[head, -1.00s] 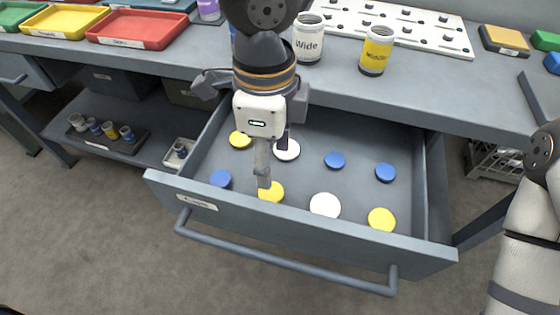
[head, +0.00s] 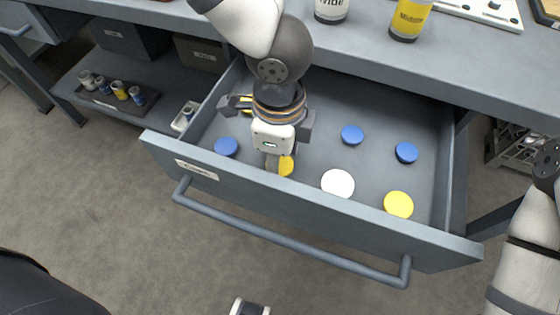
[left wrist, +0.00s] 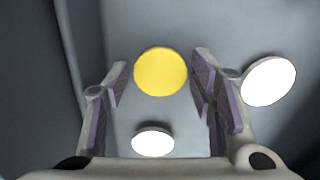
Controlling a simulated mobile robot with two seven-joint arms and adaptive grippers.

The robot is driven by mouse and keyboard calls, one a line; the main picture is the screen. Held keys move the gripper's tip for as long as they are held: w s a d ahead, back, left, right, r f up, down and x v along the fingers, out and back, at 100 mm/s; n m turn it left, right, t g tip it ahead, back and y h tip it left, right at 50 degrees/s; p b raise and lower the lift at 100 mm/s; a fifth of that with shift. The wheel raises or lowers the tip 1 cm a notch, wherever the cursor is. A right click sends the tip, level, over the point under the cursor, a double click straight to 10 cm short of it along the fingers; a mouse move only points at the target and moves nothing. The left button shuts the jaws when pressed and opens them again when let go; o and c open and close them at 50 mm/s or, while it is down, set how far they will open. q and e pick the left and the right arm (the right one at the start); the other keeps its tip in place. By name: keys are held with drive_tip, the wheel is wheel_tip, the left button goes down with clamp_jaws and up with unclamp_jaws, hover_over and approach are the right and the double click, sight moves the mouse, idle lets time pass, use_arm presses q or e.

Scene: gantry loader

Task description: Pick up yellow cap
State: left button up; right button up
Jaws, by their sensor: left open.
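My left gripper (head: 277,165) points down into the open drawer (head: 330,215), open and empty. In the left wrist view a round yellow cap (left wrist: 160,72) lies between its spread fingertips (left wrist: 160,82), with no visible contact. In the head view this cap (head: 286,167) shows near the drawer front, partly hidden by the gripper. Another yellow cap (head: 398,205) lies to the right.
A white cap (head: 338,183) and blue caps (head: 352,135) lie in the drawer. The wrist view shows white caps (left wrist: 269,81) beside and below the yellow one. The drawer's front wall stands close to my gripper. A yellow jar (head: 410,18) stands on the worktop.

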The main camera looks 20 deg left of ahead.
use_arm(q)
drive_tip(key=c, duration=0.6)
wheel_tip(320, 180, up, 10)
drive_tip(key=p, duration=0.2)
use_arm(e)
drive_tip(key=w+r, duration=0.1)
drive_tip(key=w+r+t, duration=0.1)
drive_tip(key=shift+w+r, duration=0.2)
drive_tip(key=shift+r, duration=0.1)
use_arm(q)
wheel_tip(320, 180, up, 5)
drive_tip(key=p, duration=0.2)
drive_tip(key=shift+f+p, duration=0.2)
drive_tip(key=shift+p, duration=0.2)
use_arm(e)
drive_tip(key=shift+t, duration=0.6)
drive_tip(key=w+r, duration=0.3)
drive_tip(key=shift+w+r, duration=0.1)
